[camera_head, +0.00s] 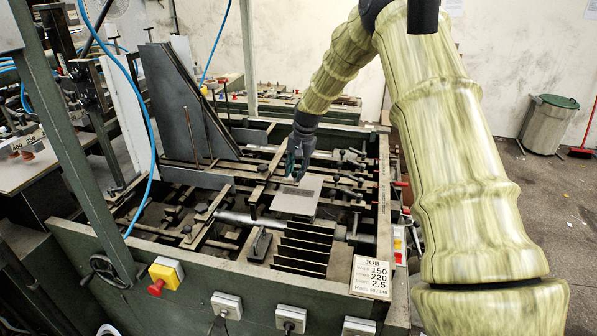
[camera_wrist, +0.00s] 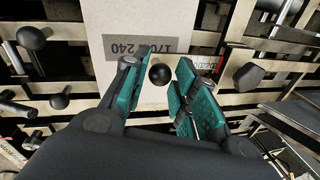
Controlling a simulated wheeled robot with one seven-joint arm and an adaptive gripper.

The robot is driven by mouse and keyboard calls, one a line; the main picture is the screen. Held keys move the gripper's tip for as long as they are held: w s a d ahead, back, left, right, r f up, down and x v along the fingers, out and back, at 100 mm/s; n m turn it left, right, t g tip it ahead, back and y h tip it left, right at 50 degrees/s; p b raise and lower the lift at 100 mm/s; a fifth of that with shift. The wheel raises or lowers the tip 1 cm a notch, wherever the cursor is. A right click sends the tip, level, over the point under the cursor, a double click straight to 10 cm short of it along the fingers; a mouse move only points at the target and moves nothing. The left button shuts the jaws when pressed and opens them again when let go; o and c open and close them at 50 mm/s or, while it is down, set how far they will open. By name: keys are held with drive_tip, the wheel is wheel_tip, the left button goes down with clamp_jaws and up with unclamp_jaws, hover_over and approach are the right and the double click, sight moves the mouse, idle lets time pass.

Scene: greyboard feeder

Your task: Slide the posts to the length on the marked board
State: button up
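A grey board (camera_head: 297,197) lies flat in the feeder bed; in the wrist view the board (camera_wrist: 150,20) bears a grey label that seems to read "170 240", upside down. My gripper (camera_head: 294,170) hangs over the bed near the board's far edge. In the wrist view my gripper (camera_wrist: 163,92) is open, with teal finger pads on both sides of a round black knob (camera_wrist: 160,74). I cannot tell whether the pads touch it. Other black knobs show left (camera_wrist: 33,38) and right (camera_wrist: 249,75) of it. Which knobs belong to the posts is unclear.
A job card (camera_head: 372,277) reading 150, 220 and 2.5 stands on the front right edge. Dark upright fins (camera_head: 303,250), rails and a tall slanted plate (camera_head: 182,100) crowd the bed. A yellow box with a red button (camera_head: 165,274) is on the front panel.

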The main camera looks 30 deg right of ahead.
drive_tip(key=shift+o, duration=0.7)
drive_tip(key=shift+s+d, duration=0.2)
drive_tip(key=shift+w+r, duration=0.1)
drive_tip(key=shift+r, duration=0.35)
wheel_tip(320, 180, up, 11)
drive_tip(key=s+d, duration=0.1)
drive_tip(key=s, duration=0.1)
drive_tip(key=shift+d, duration=0.15)
